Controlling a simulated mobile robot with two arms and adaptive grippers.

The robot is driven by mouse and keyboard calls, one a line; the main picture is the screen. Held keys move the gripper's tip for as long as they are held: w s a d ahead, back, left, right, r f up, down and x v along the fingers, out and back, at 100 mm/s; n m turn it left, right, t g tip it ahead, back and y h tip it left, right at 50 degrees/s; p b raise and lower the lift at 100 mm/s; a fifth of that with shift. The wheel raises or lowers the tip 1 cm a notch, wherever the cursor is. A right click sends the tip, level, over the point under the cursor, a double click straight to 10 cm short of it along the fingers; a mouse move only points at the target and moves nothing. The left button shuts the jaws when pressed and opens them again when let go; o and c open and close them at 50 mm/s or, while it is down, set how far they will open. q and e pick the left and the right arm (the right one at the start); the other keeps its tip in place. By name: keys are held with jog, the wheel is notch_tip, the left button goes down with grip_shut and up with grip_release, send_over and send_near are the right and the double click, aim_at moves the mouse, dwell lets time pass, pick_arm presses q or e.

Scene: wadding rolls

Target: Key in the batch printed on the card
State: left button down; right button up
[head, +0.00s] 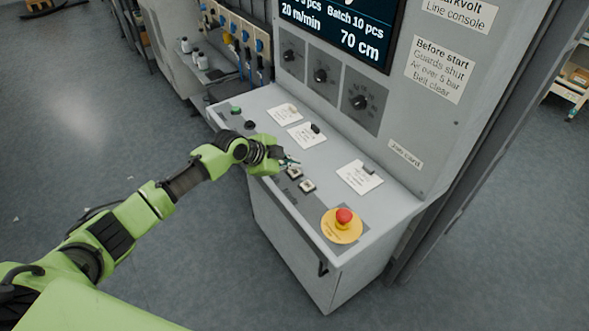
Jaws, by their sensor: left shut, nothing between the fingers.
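The screen (345,25) on the grey line console reads "Batch 10 pcs", "70 cm" and "20 m/min"; its top is cut off. Three white cards lie on the sloping desk: a far one (285,114), a middle one (307,136) and a near one (360,177). Their print is too small to read. Small square push buttons (307,186) sit on a dark strip along the desk's front. My left gripper (289,161) is shut and empty, its tips over or at this strip near the buttons; I cannot tell whether they touch. My right gripper is out of view.
A red emergency stop (344,216) on a yellow disc stands at the desk's near end. A green button (236,110) and a black one are at the far end. Three dial knobs (320,75) sit on the upright panel. A "Job card" label (405,154) is right of them.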

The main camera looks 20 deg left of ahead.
aim_at(292, 173)
pick_arm(q)
jog(key=shift+r+p, duration=1.9)
jog(key=shift+r, duration=0.7)
jog(key=shift+f, duration=0.1)
